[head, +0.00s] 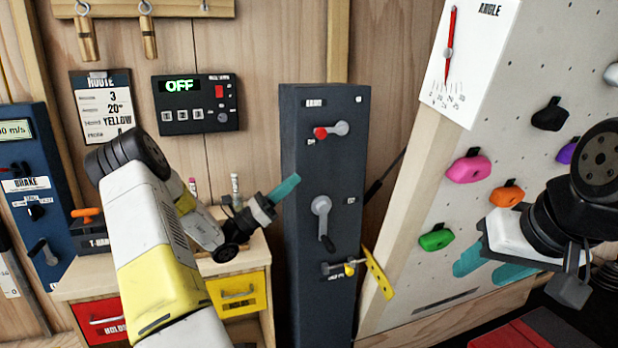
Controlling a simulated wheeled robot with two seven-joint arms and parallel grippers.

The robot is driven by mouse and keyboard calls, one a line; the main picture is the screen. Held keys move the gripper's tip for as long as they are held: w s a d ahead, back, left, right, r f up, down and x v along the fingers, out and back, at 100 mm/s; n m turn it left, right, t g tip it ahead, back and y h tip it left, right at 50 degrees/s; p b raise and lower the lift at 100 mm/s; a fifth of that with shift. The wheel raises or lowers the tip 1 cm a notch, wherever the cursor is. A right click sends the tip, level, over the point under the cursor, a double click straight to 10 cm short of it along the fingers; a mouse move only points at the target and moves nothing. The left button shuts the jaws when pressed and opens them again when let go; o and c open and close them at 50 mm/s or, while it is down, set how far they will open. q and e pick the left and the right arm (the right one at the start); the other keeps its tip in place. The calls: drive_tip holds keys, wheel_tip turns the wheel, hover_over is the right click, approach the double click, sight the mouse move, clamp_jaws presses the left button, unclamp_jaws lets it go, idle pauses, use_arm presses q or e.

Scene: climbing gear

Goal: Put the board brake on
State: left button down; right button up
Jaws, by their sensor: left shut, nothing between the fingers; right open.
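A dark upright post (295,270) stands in the middle of the head view. Near its top is a short lever (339,128) with a red end (320,133), lying nearly level with the red end at left. Its small labels are too blurred to read, so I cannot tell for sure that it is the board brake. A grey crank (321,206) hangs below it. My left gripper (290,182) is shut and empty, its teal fingertips at the post's left edge, below the lever. My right gripper (482,265) is open and empty in front of the climbing board (420,195).
A yellow plate (377,273) sticks out low on the post's right. The angle scale (468,60) tops the tilted board. A control box (196,104) reads OFF. At far left, a blue panel (35,150) carries a BRAKE label. A drawer cabinet (237,292) stands below my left arm.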

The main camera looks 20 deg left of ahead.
sight(317, 136)
use_arm(q)
drive_tip(key=shift+w+d+r, duration=0.75)
drive_tip(key=shift+d+r, duration=0.1)
drive_tip(key=shift+r, duration=0.55)
drive_tip(key=shift+w+d+r, duration=0.75)
drive_tip(key=shift+d+r, duration=0.05)
drive_tip(key=shift+r, duration=0.55)
drive_tip(key=shift+w+d+r, duration=0.75)
drive_tip(key=shift+d+r, duration=0.1)
drive_tip(key=shift+r, duration=0.55)
